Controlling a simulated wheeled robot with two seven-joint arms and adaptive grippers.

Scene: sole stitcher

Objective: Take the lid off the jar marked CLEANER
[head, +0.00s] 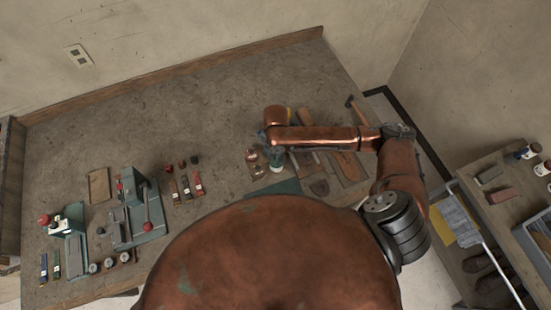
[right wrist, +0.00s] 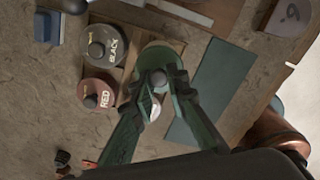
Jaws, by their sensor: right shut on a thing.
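In the right wrist view, a jar with a round green top (right wrist: 155,57) and a small dark knob stands between my right gripper's fingers (right wrist: 161,90). The gripper is shut on the knobbed lid from above. Fingers cover part of the top, and I cannot read a name on it. I cannot tell whether the lid is raised from the jar. In the head view, my right gripper (head: 275,149) is at this jar, and a pale greenish part of the jar (head: 276,164) shows below it. My left gripper is not in view.
Jars marked BLACK (right wrist: 103,45) and RED (right wrist: 98,93) stand close by in a wooden tray. A flat green mat (right wrist: 208,88) lies to their right. A hammer (head: 354,108) and leather pieces lie on the bench. A stitching machine (head: 140,205) stands further left.

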